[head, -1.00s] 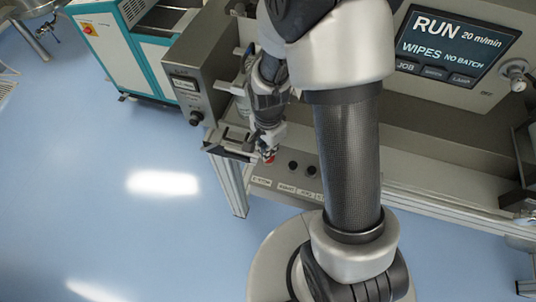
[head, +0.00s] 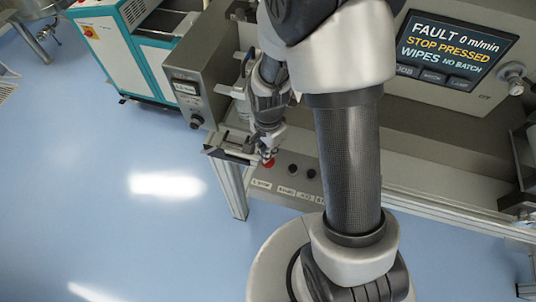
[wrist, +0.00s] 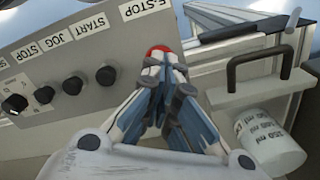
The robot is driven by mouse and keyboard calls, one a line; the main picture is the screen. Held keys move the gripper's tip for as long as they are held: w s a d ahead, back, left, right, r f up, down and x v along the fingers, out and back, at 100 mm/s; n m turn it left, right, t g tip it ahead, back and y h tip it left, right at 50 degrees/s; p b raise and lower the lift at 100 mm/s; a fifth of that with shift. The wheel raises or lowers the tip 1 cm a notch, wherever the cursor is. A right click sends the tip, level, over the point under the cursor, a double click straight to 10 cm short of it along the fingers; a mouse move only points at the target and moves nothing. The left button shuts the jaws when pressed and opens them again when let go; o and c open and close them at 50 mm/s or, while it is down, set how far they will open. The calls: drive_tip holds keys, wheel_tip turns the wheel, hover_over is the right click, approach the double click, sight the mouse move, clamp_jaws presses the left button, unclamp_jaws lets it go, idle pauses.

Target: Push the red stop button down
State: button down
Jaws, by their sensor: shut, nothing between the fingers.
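The red stop button (head: 268,163) sits at the left end of the control strip, by the E-STOP label. In the wrist view its red top (wrist: 158,49) shows just beyond my fingertips, partly hidden by them. My gripper (head: 266,151) is shut and empty, pointing down with its tips at the button. In the wrist view the closed fingertips (wrist: 163,62) overlap the button's near edge and seem to touch it. The screen (head: 455,48) reads FAULT, 0 m/min, STOP PRESSED, WIPES, NO BATCH.
Black knobs (wrist: 74,84) labelled START, JOG and STOP line the panel (wrist: 60,50) beside the button. A black-handled part (wrist: 262,72) and a white labelled container (wrist: 270,143) stand close on the gripper's right in the wrist view. Blue floor (head: 100,220) is open at left.

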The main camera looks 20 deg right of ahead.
wheel_tip(320, 180, up, 6)
drive_tip(key=p, duration=0.4)
idle(0.5)
drive_tip(key=s+r+n+t+b, duration=0.1)
drive_tip(key=s+r+n+b, duration=0.15)
drive_tip(key=r, duration=0.35)
drive_tip(key=s+r+n+t+b, duration=0.1)
drive_tip(key=s+r+n, duration=0.1)
drive_tip(key=r+n, duration=0.35)
drive_tip(key=s+r+n+t+b, duration=0.2)
drive_tip(key=s+r+n, duration=0.3)
drive_tip(key=s, duration=0.5)
wheel_tip(320, 180, up, 2)
drive_tip(key=shift+s+r+t+b, duration=0.1)
drive_tip(key=shift+s+t+b, duration=0.2)
drive_tip(key=shift+b, duration=0.3)
drive_tip(key=shift+d, duration=0.15)
